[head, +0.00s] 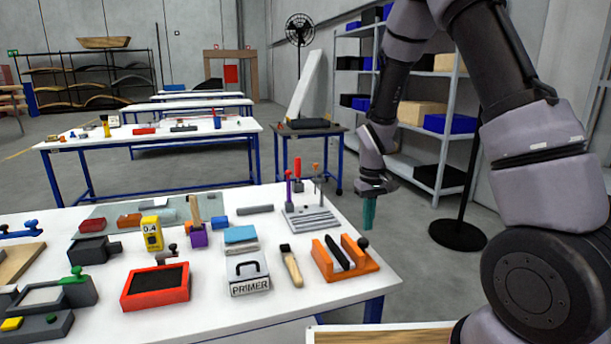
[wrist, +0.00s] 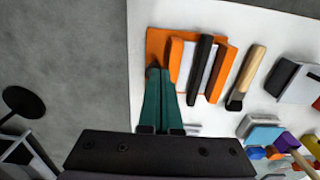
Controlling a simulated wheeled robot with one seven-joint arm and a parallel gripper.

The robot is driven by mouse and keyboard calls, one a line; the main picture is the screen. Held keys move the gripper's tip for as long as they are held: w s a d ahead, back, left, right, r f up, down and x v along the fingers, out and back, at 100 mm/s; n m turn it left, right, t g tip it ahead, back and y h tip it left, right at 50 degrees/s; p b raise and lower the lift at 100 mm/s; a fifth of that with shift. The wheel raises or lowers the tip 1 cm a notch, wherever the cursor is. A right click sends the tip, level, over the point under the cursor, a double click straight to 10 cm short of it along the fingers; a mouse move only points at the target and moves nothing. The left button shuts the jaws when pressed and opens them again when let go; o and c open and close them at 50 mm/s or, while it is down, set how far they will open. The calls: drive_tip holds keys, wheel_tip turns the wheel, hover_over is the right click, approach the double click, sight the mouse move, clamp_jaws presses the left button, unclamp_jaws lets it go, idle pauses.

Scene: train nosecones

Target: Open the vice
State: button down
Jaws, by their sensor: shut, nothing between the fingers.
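The orange vice (head: 345,262) sits at the right end of the white table, with a dark bar (head: 338,253) between its upright orange jaws. A black knob (head: 363,243) is at its right side. In the wrist view the vice (wrist: 158,42) is ahead of my fingers, with the dark bar (wrist: 200,68) and a pale strip between the jaws. My gripper (head: 369,226) points down, its teal fingers together and empty, beyond the vice's right side. In the wrist view my gripper (wrist: 160,70) overlaps the vice's left edge; the knob is not clearly seen there. I cannot tell whether they touch.
A red tray (head: 156,287) lies further left. Floor is open right of the table edge.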

sight(366, 240)
drive_tip(key=shift+f, duration=3.2)
drive_tip(key=shift+w, duration=0.3)
drive_tip(key=shift+w+d+r, duration=0.1)
drive_tip(key=shift+w+d, duration=0.25)
drive_tip(key=shift+d, duration=0.3)
drive_tip(key=shift+s+d, duration=0.1)
drive_tip(key=shift+s, duration=0.05)
drive_tip(key=shift+s+d, duration=0.1)
drive_tip(key=r, duration=0.6)
drive_tip(key=shift+s, duration=0.2)
drive_tip(key=shift+f, duration=0.1)
